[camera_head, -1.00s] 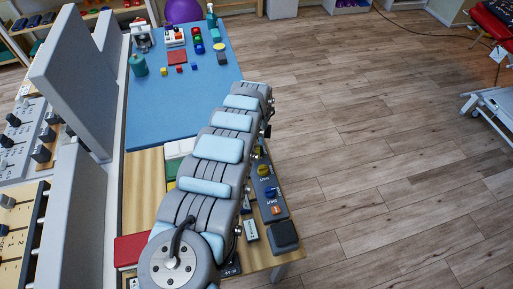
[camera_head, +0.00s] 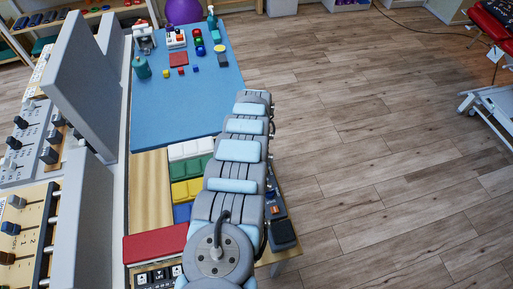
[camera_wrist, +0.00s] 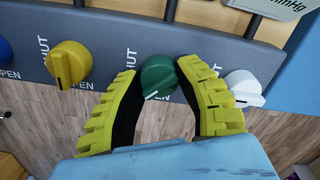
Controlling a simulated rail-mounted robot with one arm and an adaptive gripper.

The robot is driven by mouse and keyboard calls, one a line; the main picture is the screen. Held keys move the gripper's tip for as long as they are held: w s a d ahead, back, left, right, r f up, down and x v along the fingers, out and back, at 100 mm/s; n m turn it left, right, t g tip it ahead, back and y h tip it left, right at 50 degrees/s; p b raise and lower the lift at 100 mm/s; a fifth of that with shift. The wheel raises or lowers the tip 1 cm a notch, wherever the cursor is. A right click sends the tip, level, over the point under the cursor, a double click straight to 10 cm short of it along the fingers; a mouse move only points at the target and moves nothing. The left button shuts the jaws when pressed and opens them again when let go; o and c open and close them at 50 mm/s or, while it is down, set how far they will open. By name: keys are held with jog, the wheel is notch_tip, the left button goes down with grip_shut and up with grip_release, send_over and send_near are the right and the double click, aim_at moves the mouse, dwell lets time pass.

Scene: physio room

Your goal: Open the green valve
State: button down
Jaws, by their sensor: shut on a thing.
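The green valve (camera_wrist: 158,82) is a round knob on a dark grey panel (camera_wrist: 115,58) in the wrist view. A pale mark on its face points down and slightly left. My gripper (camera_wrist: 158,72) has its two yellow-green toothed fingers on either side of the knob and is shut on it. A yellow valve (camera_wrist: 69,63) is to the left and a white valve (camera_wrist: 244,88) to the right, both apart from the knob. SHUT and OPEN labels are partly visible. In the head view my arm hides the gripper and the green valve.
The bench has white (camera_head: 189,149), green (camera_head: 190,168) and yellow (camera_head: 186,190) blocks and a red block (camera_head: 155,243) left of my arm. Tall grey partitions (camera_head: 85,85) stand further left. A blue mat (camera_head: 175,110) covers the far end. The wooden floor (camera_head: 390,150) on the right is clear.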

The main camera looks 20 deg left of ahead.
jog(key=n, duration=0.3)
jog(key=shift+n+p, duration=0.3)
jog(key=shift+n, duration=0.1)
jog(key=shift+f+n, duration=0.1)
jog(key=shift+n, duration=2.1)
jog(key=c, duration=0.6)
grip_release()
